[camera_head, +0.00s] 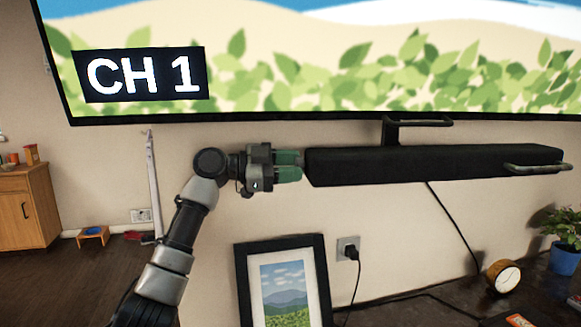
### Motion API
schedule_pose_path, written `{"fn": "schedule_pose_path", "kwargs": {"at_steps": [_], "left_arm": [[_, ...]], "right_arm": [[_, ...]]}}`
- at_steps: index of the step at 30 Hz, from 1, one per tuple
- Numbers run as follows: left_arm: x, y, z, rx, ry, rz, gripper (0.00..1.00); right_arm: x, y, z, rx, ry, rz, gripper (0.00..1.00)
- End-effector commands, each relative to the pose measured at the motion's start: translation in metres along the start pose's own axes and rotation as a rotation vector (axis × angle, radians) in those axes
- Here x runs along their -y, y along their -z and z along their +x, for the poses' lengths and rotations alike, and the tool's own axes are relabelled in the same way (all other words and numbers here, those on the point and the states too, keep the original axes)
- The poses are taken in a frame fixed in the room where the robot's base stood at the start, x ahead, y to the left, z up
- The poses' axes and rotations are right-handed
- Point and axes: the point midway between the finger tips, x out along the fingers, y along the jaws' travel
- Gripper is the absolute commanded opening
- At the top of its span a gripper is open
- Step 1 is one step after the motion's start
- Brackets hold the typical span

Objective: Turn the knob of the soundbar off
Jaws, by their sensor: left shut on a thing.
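The soundbar (430,167) is a long black bar fixed to the wall below the television. My left gripper (299,166) comes in from the left, level with the bar, with its green fingers pointing right at the bar's left end. The fingers are shut on the knob at that end. The knob itself is hidden by the fingers, so its turned position cannot be told. My right gripper is not in view.
A large television (330,60) showing "CH 1" hangs just above the bar. Metal brackets (390,130) hold the bar.

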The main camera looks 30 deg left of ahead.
Motion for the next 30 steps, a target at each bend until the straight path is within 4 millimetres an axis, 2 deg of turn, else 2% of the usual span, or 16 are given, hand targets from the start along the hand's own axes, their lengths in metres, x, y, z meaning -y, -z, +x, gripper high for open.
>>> {"fn": "schedule_pose_path", "kwargs": {"at_steps": [14, 30], "left_arm": [[0.0, 0.001, 0.0, -0.001, 0.0, -0.438, 0.14], [0.0, 0.002, 0.0, -0.001, 0.001, -0.951, 0.14]], "right_arm": [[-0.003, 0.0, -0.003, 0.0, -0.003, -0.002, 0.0], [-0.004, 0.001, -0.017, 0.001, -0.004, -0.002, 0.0]]}}
